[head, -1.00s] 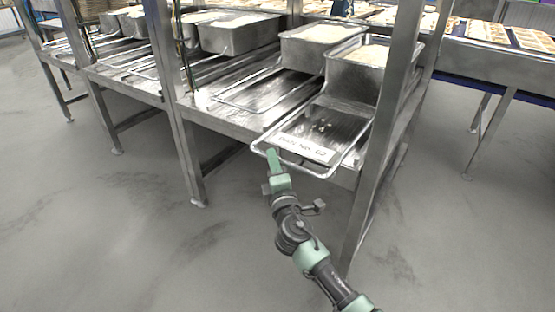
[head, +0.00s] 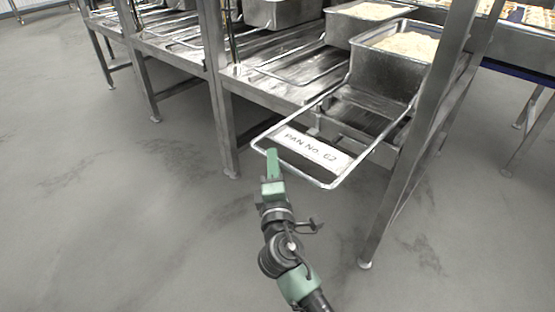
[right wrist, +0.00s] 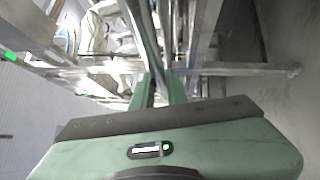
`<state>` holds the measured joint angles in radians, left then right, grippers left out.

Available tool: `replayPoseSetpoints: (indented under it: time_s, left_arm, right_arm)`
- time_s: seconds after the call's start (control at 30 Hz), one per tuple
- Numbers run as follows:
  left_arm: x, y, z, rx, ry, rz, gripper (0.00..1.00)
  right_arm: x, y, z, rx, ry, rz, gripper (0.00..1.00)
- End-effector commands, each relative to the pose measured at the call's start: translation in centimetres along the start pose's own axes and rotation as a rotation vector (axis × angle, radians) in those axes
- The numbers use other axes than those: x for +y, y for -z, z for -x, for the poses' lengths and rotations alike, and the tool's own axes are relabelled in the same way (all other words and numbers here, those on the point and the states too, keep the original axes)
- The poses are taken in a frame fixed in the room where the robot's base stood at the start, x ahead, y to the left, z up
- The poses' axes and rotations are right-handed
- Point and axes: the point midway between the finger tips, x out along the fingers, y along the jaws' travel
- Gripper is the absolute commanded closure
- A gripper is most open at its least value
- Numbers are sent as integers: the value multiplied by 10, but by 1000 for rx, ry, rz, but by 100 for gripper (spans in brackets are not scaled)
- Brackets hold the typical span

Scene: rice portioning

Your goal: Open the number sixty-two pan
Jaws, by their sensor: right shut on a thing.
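The number sixty-two pan is a metal wire-frame slide (head: 336,185) with a white label (head: 312,148) reading "PAN No. 62" near its front. The slide sticks out past the shelf's front edge. A deep metal pan (head: 378,76) filled with pale rice stands at its back end. My right gripper (head: 271,156), green, is at the front left corner of the frame, shut on its bar. In the right wrist view the green fingers (right wrist: 158,90) point ahead; the bar between them is hard to make out. My left gripper is not in view.
A metal shelf post (head: 425,140) stands close to the right of the slide. Another post (head: 220,100) is to the left. Other rice pans (head: 362,14) sit behind. The grey floor (head: 120,220) in front is clear.

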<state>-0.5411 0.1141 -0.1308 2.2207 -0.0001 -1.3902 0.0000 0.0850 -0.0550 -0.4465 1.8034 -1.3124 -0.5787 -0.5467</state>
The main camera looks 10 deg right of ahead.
Motion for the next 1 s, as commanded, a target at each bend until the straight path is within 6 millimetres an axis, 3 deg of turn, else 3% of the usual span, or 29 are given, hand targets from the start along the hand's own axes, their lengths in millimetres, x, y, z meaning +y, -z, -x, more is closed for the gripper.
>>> replayPoseSetpoints:
  time_s: [0.17, 0.2, 0.27, 0.67, 1.0]
  left_arm:
    - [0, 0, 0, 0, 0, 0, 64]
    - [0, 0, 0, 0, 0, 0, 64]
    - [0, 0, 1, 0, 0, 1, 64]
    - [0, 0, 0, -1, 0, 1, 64]
    - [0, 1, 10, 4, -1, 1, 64]
  right_arm:
    - [7, 4, -1, 10, -14, -4, 100]
    - [8, 4, -1, 10, -14, -4, 80]
    - [7, 3, -1, 9, -14, -4, 64]
    - [2, 2, 6, 5, -5, -2, 64]
    - [2, 3, 60, 7, -6, -4, 64]
